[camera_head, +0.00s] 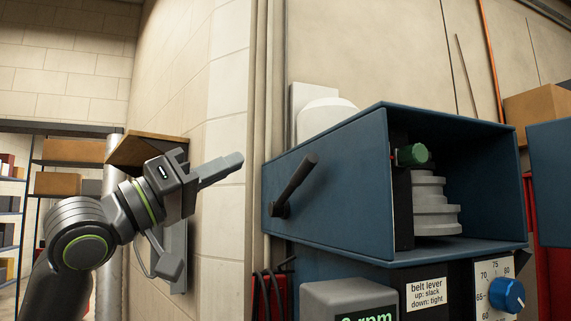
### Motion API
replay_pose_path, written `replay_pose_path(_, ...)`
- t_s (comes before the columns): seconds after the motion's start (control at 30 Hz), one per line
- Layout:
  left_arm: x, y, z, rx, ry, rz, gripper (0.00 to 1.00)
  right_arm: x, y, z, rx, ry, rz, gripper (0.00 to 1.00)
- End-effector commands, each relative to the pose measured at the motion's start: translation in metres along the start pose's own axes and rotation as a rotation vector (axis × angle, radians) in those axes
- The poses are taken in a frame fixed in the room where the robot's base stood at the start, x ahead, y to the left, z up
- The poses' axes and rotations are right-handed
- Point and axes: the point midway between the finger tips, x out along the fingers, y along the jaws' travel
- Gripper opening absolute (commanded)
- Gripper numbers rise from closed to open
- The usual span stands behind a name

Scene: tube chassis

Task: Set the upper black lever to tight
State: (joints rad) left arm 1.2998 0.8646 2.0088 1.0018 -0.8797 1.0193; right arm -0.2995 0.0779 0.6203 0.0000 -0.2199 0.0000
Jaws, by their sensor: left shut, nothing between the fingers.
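The black lever (296,184) is mounted on the left side wall of the blue housing (352,148). Its pivot is at the lower left and its handle tilts up and to the right. A white label (425,291) below the housing reads "belt lever up: slack down: tight". My left gripper (232,164) is shut and empty, left of the lever and clearly apart from it. Its fingers point right, towards the housing. My right gripper is not in view.
Inside the open housing are a stepped grey pulley (434,200) and a green knob (412,155). Below are a blue dial (507,294) and a grey rpm display box (350,298). Vertical pipes (267,110) run behind the lever. Open space lies between gripper and lever.

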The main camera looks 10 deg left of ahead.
Motion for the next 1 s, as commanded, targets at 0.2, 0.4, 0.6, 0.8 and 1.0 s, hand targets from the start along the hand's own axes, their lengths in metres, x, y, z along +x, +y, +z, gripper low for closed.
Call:
replay_pose_path(0.2,0.016,0.001,-0.002,-0.003,0.001,0.002,0.0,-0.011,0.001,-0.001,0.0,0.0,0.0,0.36)
replay_pose_path(0.4,0.045,0.002,-0.003,-0.006,-0.001,0.002,0.0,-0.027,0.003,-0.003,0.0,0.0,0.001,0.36)
replay_pose_path(0.6,0.078,0.002,-0.003,-0.005,-0.001,0.002,0.0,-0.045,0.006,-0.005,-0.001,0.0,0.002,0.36)
replay_pose_path(0.8,0.1,0.0,0.007,-0.001,-0.003,-0.001,0.0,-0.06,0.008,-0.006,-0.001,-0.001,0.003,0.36)
replay_pose_path(1.0,0.091,0.0,0.029,-0.002,-0.002,0.0,0.0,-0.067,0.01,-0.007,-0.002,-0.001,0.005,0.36)
